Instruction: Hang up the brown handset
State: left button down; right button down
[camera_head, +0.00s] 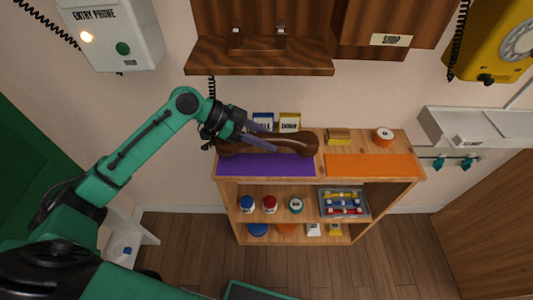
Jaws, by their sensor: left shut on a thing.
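The brown handset (285,145) is in the head view, over the purple mat (266,166) on top of the wooden shelf unit. My left gripper (258,138) is shut on the handset near its left and middle part. I cannot tell whether the handset touches the mat or is lifted a little. Above it, on the wall, is a dark wooden phone ledge (259,66) with two small cradle hooks (280,30); no handset lies on them. My right gripper is not in view.
Small cards (290,121) stand behind the handset. An orange mat (372,165) and a tape roll (384,134) are to the right. A white entry phone (118,35), a yellow dial phone (490,40) and a white wall shelf (475,126) flank the ledge. Bare wall lies between ledge and shelf unit.

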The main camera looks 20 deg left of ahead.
aim_at(266, 164)
pick_arm(q)
jog(key=f, duration=0.6)
jog(key=shift+s+f, duration=0.1)
jog(key=shift+s, duration=0.15)
jog(key=shift+w+p, duration=0.25)
jog(key=shift+p, duration=0.3)
jog(key=shift+f+b, duration=0.2)
jog(key=shift+b, duration=0.1)
jog(key=shift+c, duration=2.4)
grip_release()
jog(key=shift+f, duration=0.25)
jog(key=b+v, duration=0.1)
jog(key=v, duration=1.4)
jog(key=shift+w+d+r+b, duration=0.1)
jog(key=shift+w+r+b, duration=0.05)
jog(key=shift+w+b, duration=0.15)
